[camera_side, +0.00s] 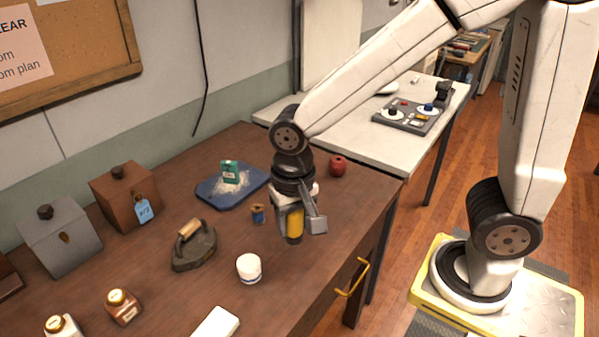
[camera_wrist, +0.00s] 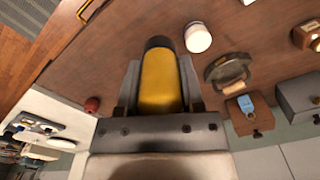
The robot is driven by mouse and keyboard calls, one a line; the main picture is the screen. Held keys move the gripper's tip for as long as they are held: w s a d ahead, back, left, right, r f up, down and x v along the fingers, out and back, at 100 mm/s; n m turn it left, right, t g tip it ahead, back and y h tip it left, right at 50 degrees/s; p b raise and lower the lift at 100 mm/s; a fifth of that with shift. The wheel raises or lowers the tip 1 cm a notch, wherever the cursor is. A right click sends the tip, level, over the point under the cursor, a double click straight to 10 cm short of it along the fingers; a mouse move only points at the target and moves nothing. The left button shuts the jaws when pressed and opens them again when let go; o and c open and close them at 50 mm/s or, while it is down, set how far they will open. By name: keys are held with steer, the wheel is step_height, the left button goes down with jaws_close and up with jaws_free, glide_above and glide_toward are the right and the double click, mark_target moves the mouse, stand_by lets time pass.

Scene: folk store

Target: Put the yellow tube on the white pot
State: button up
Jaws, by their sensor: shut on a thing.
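The yellow tube (camera_side: 295,222) has a dark end and is held upright in my gripper (camera_side: 300,226), above the brown table near its right edge. In the wrist view the yellow tube (camera_wrist: 160,82) sits between the two fingers of my gripper (camera_wrist: 160,85), which are shut on it. The white pot (camera_side: 249,268) stands upright on the table, to the left of and nearer the camera than the tube. It also shows in the wrist view (camera_wrist: 198,38), just right of the tube's dark end. The tube and pot are apart.
A flat iron (camera_side: 194,246) stands left of the pot.

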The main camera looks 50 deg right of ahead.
steer(key=w+f, duration=0.2)
steer(key=w, duration=0.1)
steer(key=w+a+f, duration=0.1)
steer(key=w+f, duration=0.1)
steer(key=w, duration=0.1)
steer(key=w+a+f, duration=0.1)
steer(key=w+f, duration=0.1)
steer(key=shift+w+a+f, duration=0.15)
steer(key=shift+w+f, duration=0.25)
steer(key=shift+w+a+f, duration=0.15)
steer(key=shift+w+f, duration=0.35)
steer(key=shift+f, duration=0.05)
steer(key=shift+w+f, duration=0.2)
steer(key=shift+f, duration=1.6)
steer(key=shift+f, duration=0.15)
steer(key=o, duration=0.9)
